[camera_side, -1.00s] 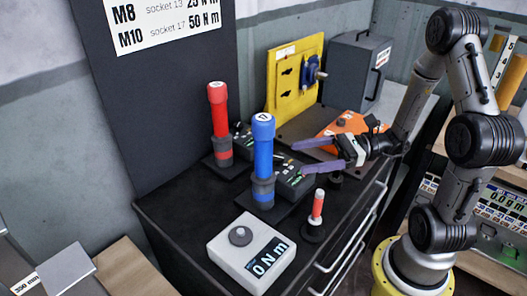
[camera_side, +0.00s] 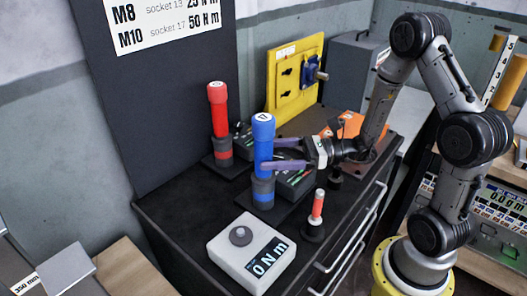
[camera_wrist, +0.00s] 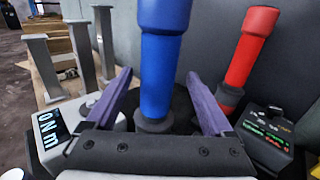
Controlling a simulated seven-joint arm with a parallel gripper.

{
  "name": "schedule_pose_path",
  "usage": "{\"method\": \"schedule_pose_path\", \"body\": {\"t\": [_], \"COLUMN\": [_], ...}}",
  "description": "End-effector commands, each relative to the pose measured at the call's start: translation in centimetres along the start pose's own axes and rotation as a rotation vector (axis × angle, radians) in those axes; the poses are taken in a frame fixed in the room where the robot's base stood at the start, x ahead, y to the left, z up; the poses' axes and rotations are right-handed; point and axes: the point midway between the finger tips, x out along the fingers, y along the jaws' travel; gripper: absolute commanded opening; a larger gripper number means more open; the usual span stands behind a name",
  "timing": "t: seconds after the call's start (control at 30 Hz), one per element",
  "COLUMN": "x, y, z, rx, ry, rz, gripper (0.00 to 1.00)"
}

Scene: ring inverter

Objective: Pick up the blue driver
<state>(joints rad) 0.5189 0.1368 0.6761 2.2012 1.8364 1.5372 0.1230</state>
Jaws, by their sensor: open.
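The blue driver (camera_side: 264,148) stands upright in its dark stand on the black cabinet top. It also shows large in the middle of the wrist view (camera_wrist: 160,62). My gripper (camera_side: 275,153) is open, with its purple fingers level and reaching toward the driver from the right. In the wrist view my gripper (camera_wrist: 164,95) has one finger on each side of the driver's blue shaft, with a gap on both sides. The exact depth of the fingertips past the shaft is hard to tell.
A red driver (camera_side: 219,120) stands upright behind and left of the blue one. A white torque tester (camera_side: 235,258) and a small red-handled tool (camera_side: 318,207) stand in front. A yellow panel (camera_side: 285,85) and an orange part (camera_side: 345,127) are behind.

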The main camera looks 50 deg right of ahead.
Motion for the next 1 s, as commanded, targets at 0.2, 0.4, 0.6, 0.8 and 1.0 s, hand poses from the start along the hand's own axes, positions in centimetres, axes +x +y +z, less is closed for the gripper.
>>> {"method": "schedule_pose_path", "body": {"t": [0.2, 0.4, 0.6, 0.8, 1.0], "x": [2.6, 4.6, 5.0, 4.9, 4.9], "y": [0.4, 0.3, 0.3, 0.3, 0.3], "z": [-0.2, -0.1, -0.1, -0.1, -0.1], "rx": [0.001, 0.000, 0.001, 0.000, 0.000], "ry": [0.000, -0.001, -0.001, -0.001, -0.001], "rz": [0.007, 0.003, 0.000, 0.001, 0.001], "gripper": [0.87, 0.87, 0.87, 0.70, 0.34]}}
